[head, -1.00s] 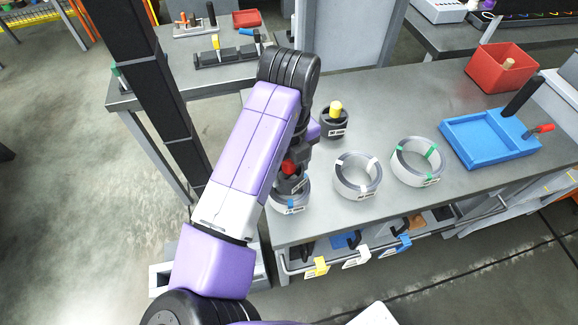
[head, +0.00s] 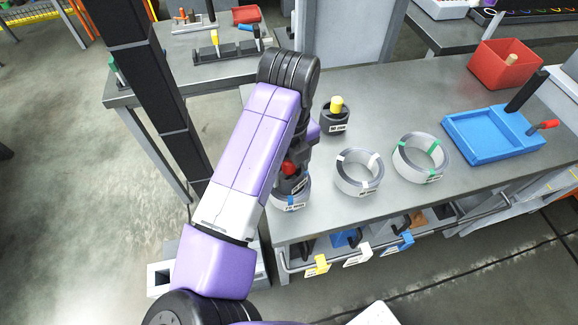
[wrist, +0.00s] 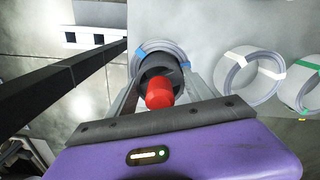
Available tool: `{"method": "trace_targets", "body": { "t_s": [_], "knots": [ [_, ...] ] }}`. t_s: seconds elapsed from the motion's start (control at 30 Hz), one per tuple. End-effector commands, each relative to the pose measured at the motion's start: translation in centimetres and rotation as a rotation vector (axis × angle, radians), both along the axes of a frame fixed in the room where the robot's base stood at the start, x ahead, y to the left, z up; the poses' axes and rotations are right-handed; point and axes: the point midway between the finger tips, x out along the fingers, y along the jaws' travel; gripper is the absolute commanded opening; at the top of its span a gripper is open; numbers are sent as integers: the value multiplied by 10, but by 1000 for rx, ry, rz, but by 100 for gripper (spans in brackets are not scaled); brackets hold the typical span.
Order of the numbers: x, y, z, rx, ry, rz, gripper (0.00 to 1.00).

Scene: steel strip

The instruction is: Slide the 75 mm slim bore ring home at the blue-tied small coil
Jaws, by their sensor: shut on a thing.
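The slim bore ring is a black cylinder (wrist: 158,66) with a red knob (wrist: 159,93). My gripper (wrist: 160,84) is shut on it, with a finger on each side in the wrist view. In the head view the red knob (head: 288,168) shows beside my wrist. The blue-tied small coil (head: 291,200) stands at the bench's near left corner. In the wrist view this coil (wrist: 150,47) surrounds the black cylinder, which lies over or in its opening. How deep the cylinder sits is hidden by my gripper and arm.
A white-tied coil (head: 359,172) and a green-tied coil (head: 421,157) stand to the right. A black piece with a yellow knob (head: 335,116) stands behind. A blue tray (head: 492,136) and red bin (head: 504,66) are farther right. The bench's near edge is close to the coils.

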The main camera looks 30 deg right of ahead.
Motion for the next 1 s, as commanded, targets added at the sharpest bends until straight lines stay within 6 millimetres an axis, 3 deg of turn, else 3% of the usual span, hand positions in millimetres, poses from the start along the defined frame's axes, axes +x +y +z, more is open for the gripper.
{"method": "trace_targets", "body": {
  "t_s": [1.0],
  "knots": [
    [0,0,-24,0,0,0,14]
  ]
}}
